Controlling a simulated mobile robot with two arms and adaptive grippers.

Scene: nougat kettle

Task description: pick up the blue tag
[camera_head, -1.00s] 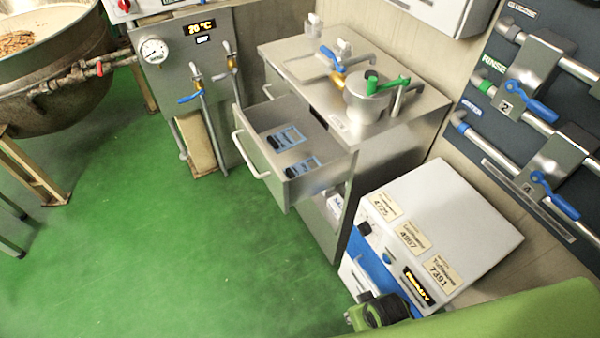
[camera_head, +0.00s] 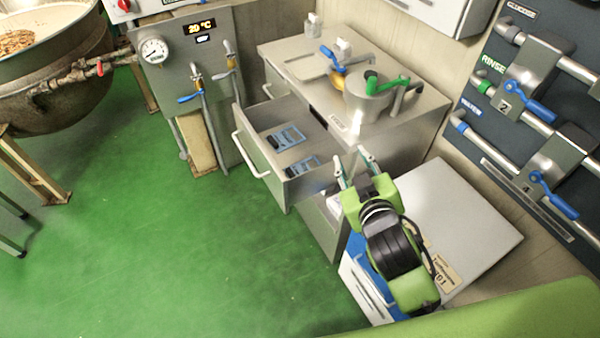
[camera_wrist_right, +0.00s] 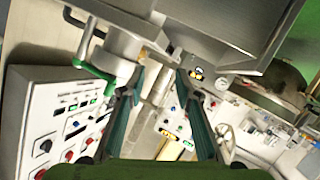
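Two blue, flat, tag-like pieces with dark parts lie in the open drawer (camera_head: 308,190): one farther back (camera_head: 286,137) and one nearer the front (camera_head: 302,166). I cannot tell which is the blue tag. My right gripper (camera_head: 351,160) is raised to the right of the drawer, apart from both pieces, in front of the steel cabinet. Its two fingers are spread with nothing between them; they also show apart in the wrist view (camera_wrist_right: 162,80). My left gripper is not in view.
The steel cabinet's top (camera_head: 300,65) holds a pot with a green handle (camera_head: 372,95). A white box (camera_head: 470,215) stands below my right arm. Wall pipes with blue handles (camera_head: 540,108) are at right. A large kettle (camera_head: 60,80) is at left. Green floor (camera_head: 170,250) is free.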

